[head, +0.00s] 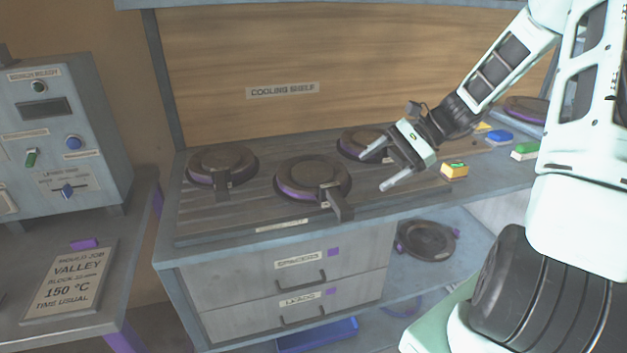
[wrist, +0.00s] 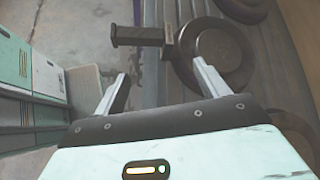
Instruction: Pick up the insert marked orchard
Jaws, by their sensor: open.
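Three round dark inserts with stub handles lie on the slatted cooling shelf: a left one (head: 222,164), a middle one with a purple band (head: 312,178) and a back right one (head: 358,140). No orchard mark is readable on any of them. My gripper (head: 374,173) is open and empty, to the right of the middle insert and in front of the back right one. In the wrist view, a round insert (wrist: 222,52) and its handle (wrist: 140,36) lie beyond the open fingers, apart from them. I cannot tell which insert this is.
More dark round plates lie on the lower shelf (head: 428,240) and at the far right (head: 526,109). Small yellow (head: 455,170), blue (head: 499,138) and green (head: 525,151) blocks lie on the right counter. A control box (head: 60,130) and a "VALLEY" job card (head: 72,280) are at left.

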